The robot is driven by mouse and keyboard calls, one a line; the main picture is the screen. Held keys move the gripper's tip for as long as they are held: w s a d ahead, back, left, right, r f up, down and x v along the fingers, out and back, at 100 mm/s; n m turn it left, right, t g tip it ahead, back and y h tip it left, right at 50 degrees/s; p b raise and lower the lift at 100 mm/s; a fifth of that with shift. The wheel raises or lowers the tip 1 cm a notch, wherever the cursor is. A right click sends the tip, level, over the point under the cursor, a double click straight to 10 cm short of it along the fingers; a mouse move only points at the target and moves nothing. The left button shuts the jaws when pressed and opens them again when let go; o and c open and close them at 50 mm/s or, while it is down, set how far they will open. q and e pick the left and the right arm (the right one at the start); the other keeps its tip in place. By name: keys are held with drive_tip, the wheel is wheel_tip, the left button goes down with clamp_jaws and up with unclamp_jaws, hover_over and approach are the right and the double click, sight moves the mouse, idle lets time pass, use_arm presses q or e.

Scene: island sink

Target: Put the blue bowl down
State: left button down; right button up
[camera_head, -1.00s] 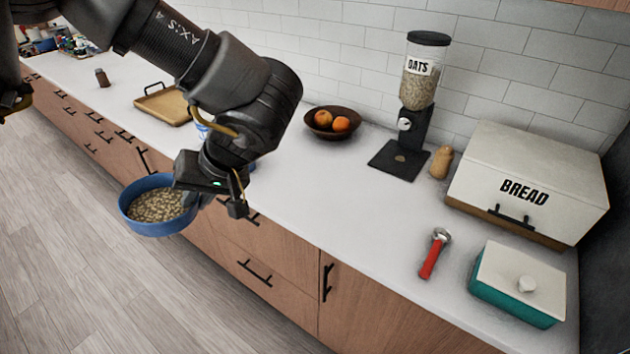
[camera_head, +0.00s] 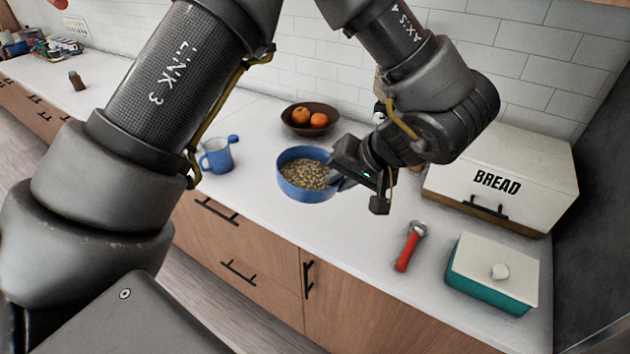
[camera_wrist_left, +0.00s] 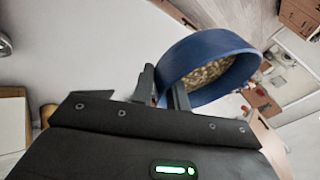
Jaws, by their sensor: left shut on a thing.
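The blue bowl (camera_head: 303,185) holds pale oats or grains and is over the white counter (camera_head: 260,222), in the middle of the head view. My left gripper (camera_head: 338,180) is shut on its right rim. The bowl also shows in the left wrist view (camera_wrist_left: 208,52), where the fingers (camera_wrist_left: 162,92) pinch its wall. In the head view the bowl looks about level. I cannot tell whether its base touches the counter. My right gripper is not in view.
A brown bowl of orange fruit (camera_head: 298,128) stands just behind. A blue mug (camera_head: 217,156) is to the left. A red-handled tool (camera_head: 408,250), a teal box with a white lid (camera_head: 490,285) and a bread box (camera_head: 505,178) are to the right. The front counter between has free room.

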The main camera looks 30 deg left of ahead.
sight(308, 179)
use_arm(q)
drive_tip(key=shift+f, duration=0.1)
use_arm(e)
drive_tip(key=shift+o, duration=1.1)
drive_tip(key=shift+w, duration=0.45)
use_arm(q)
drive_tip(key=shift+s+d+f+n+g, duration=0.15)
drive_tip(key=shift+f+n+g, duration=0.2)
drive_tip(key=shift+n+g, duration=0.25)
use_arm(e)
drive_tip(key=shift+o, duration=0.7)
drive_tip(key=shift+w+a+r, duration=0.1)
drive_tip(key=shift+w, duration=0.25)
use_arm(q)
wheel_tip(308, 179, down, 5)
drive_tip(key=n+g+h, duration=0.6)
drive_tip(key=n+h, duration=0.3)
drive_tip(key=n, duration=1.2)
drive_tip(key=a+n+t+p, duration=0.1)
drive_tip(key=a+n+t, duration=0.5)
drive_tip(key=n, duration=1)
drive_tip(key=w+a+r+n+t, duration=0.1)
drive_tip(key=a+n+t, duration=0.4)
drive_tip(key=n, duration=1.1)
drive_tip(key=shift+w+a+n+t+y+p, duration=0.3)
drive_tip(key=shift+a+n+t+p, duration=0.05)
drive_tip(key=shift+n+t, duration=0.05)
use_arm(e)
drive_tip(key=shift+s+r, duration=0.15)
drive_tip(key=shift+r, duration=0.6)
